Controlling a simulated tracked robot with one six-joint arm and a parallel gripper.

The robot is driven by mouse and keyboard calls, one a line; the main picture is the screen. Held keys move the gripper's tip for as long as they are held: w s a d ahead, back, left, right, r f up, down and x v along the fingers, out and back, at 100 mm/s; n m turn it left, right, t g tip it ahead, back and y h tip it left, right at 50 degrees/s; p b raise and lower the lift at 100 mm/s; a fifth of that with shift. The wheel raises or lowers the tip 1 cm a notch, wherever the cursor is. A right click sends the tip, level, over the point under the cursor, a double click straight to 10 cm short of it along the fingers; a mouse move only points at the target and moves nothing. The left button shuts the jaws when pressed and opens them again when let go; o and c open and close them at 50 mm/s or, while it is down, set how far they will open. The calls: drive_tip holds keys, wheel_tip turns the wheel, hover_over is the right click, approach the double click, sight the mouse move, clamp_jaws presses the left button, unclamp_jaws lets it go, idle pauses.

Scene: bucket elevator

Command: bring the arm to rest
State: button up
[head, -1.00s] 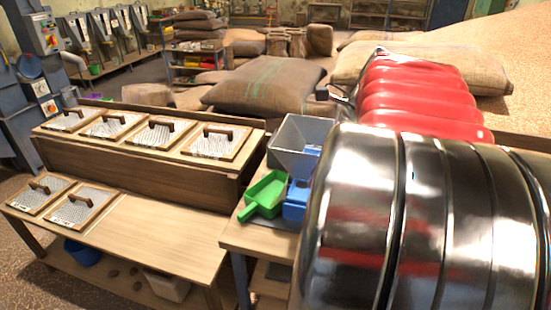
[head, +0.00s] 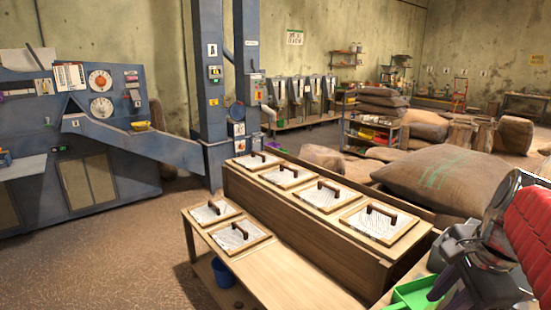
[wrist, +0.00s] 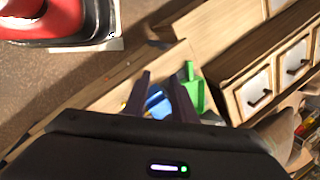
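My gripper (wrist: 157,85) shows in the wrist view as two dark fingers standing apart, with a gap between them. Nothing is held in the gap. A blue object (wrist: 157,103) and a green scoop (wrist: 192,88) lie beyond the fingers on a bench; I cannot tell the distance. In the head view, part of my arm, with a red ribbed cover, comes in at the right edge. My fingertips cannot be made out there.
In the head view, a green scoop (head: 412,293) lies close to my arm at the lower right. Lidded wooden boxes (head: 305,225) and a bench (head: 272,262) fill the middle. A blue elevator column (head: 208,90) stands behind. Sacks (head: 430,180) lie at right. Floor is open at left.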

drive_tip(key=s+a+f+n+t, duration=0.1)
drive_tip(key=s+a+f+n, duration=0.1)
drive_tip(key=a+n, duration=0.7)
drive_tip(key=s+a+f+n+t, duration=0.1)
drive_tip(key=s+a+f+n, duration=0.1)
drive_tip(key=a+n, duration=0.7)
drive_tip(key=shift+a+f+n+h, duration=0.3)
drive_tip(key=shift+f+n, duration=0.3)
drive_tip(key=shift+f, duration=0.2)
drive_tip(key=c, duration=0.6)
drive_tip(key=shift+w, duration=0.1)
clamp_jaws()
drive_tip(key=shift+d, duration=0.1)
